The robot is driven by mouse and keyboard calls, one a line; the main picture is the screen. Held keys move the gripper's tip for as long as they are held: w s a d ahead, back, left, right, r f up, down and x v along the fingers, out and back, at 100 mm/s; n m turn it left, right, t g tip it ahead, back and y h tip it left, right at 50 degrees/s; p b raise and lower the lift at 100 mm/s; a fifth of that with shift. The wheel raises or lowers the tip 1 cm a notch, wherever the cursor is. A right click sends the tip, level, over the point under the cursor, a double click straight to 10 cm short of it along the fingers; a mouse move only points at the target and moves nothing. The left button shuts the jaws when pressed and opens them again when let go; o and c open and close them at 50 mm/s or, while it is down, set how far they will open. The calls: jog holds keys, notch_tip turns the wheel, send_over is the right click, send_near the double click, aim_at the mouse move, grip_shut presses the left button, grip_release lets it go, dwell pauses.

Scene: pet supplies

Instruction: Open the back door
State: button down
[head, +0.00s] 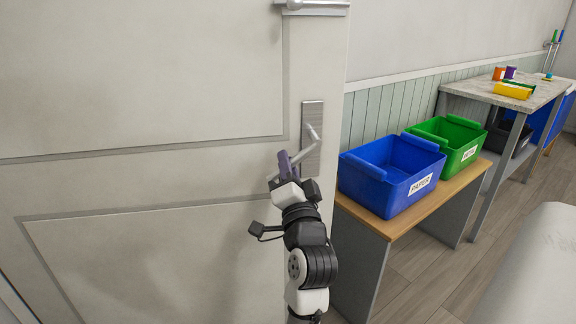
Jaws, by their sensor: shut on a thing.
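The back door (140,70) is a pale panelled door that fills the left of the head view. A metal handle plate (312,120) is on its right side, with a lever handle (312,132) angled across it. My gripper (284,170) is at the lever, with its purple fingers shut on the lever's left part. The fingers hide part of the lever. Whether the door stands ajar cannot be told from this view.
Right of the door, a wooden bench (437,200) holds a blue bin (380,183) and a green bin (450,140). A light-topped table (478,87) stands further back. A pale rounded surface (530,265) is at lower right, with wood floor (418,262) between.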

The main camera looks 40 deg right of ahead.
jog(key=shift+d+f, duration=0.15)
jog(key=shift+f, duration=0.05)
jog(key=c, duration=1.4)
grip_release()
jog(key=shift+d, duration=0.1)
jog(key=shift+o, duration=0.2)
jog(key=p+v, duration=0.5)
jog(key=v, duration=0.8)
jog(key=shift+s+a+p, duration=0.3)
jog(key=shift+p, duration=0.05)
